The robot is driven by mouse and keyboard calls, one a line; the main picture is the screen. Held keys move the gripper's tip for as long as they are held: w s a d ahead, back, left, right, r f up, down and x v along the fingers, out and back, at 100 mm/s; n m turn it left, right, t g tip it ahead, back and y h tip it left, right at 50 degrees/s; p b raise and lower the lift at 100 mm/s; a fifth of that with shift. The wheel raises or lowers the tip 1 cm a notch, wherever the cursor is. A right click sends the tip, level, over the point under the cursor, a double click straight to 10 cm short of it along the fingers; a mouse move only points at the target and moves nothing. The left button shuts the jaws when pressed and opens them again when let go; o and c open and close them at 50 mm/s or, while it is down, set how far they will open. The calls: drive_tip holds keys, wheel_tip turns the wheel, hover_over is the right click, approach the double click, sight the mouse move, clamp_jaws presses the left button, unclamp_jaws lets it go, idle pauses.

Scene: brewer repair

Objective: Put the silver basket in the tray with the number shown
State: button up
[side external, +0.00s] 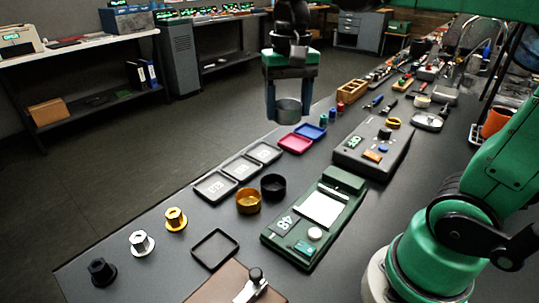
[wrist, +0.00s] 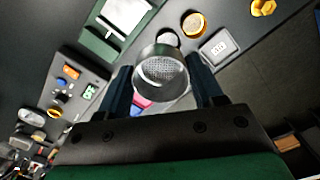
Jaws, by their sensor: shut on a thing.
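My gripper (side external: 289,114) is shut on the silver basket (side external: 288,106) and holds it in the air above the far-left edge of the bench. In the wrist view the basket (wrist: 161,76) sits between the two fingers, its perforated bottom visible. Three grey trays with white number labels stand in a row: a near one (side external: 208,193), a middle one (side external: 234,175) and a far one (side external: 271,158). Their numbers are too small to read surely. A green device (side external: 269,240) carries a white-on-dark label that looks like 48. One labelled tray (wrist: 219,46) shows in the wrist view.
A gold basket (side external: 249,204) and a black basket (side external: 273,189) stand between trays and green device. A pink tray (side external: 296,144), a blue tray (side external: 312,131) and a grey device (side external: 372,150) lie farther back. An empty black tray (side external: 233,262) and several knobbed parts (side external: 141,243) are near the front.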

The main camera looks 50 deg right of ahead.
drive_tip(key=w+a+r+n, duration=0.1)
drive_tip(key=w+a+n, duration=0.2)
drive_tip(key=w+n, duration=0.35)
drive_tip(key=w+a+r+n, duration=0.15)
drive_tip(key=w+n, duration=0.25)
drive_tip(key=w, duration=0.5)
drive_tip(key=f, duration=2)
drive_tip(key=shift+s+a+f, duration=0.2)
drive_tip(key=shift+a+f, duration=0.05)
drive_tip(key=shift+f, duration=0.05)
drive_tip(key=shift+f, duration=0.25)
drive_tip(key=shift+f, duration=0.35)
drive_tip(key=o, duration=1.4)
drive_tip(key=shift+r, duration=0.1)
